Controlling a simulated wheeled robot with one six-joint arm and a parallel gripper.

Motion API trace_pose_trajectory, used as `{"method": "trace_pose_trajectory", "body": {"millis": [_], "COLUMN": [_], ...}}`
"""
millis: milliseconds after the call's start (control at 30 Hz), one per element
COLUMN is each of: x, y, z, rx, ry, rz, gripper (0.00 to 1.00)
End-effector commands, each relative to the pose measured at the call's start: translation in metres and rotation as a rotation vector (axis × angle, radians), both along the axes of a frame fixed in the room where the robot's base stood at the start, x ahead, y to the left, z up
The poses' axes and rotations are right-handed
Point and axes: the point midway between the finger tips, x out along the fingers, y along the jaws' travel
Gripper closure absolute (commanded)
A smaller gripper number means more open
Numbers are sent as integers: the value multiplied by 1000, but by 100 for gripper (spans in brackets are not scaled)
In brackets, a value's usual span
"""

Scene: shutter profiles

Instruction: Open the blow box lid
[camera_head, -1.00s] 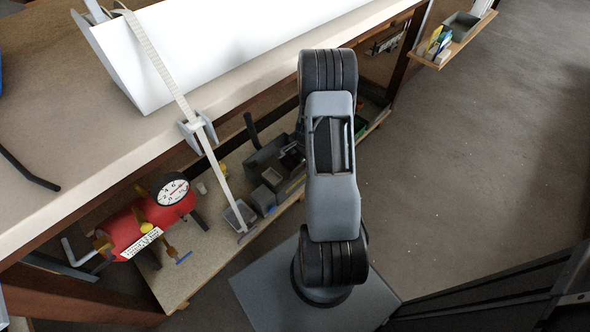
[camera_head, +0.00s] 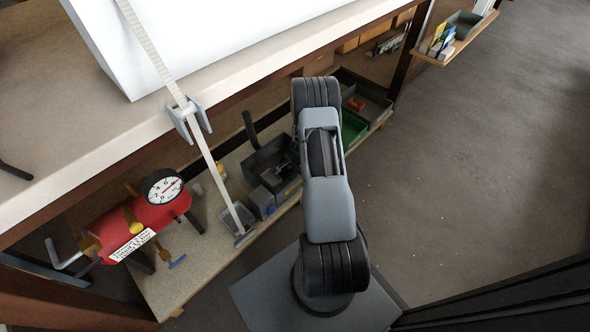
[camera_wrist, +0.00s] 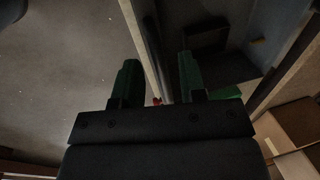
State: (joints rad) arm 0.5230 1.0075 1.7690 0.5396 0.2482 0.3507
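A large white box (camera_head: 200,40) lies on the workbench, with a pale strap (camera_head: 150,48) running down its front through a grey bracket (camera_head: 187,116). I cannot tell whether this is the blow box, and no lid stands out clearly. In the wrist view my gripper (camera_wrist: 158,58) has two green-sided fingers standing well apart, with nothing held between them. A shelf edge and a dark bin (camera_wrist: 205,38) lie beyond the fingers. In the head view my arm hides the gripper.
A red tank with a gauge (camera_head: 165,188) stands on the lower shelf (camera_head: 185,285), left of my arm. Grey bins (camera_head: 262,200) and a green bin (camera_head: 354,128) sit there too. A small side shelf (camera_head: 455,42) is at upper right. The floor (camera_head: 470,170) at right is clear.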

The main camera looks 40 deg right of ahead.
Motion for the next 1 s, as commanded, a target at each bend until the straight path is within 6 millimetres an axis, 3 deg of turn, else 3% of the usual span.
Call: {"method": "trace_pose_trajectory", "body": {"millis": [233,633,1000], "x": [0,0,0], "y": [0,0,0], "z": [0,0,0], "rx": [0,0,0], "ry": [0,0,0], "rz": [0,0,0], "gripper": [62,100,100]}}
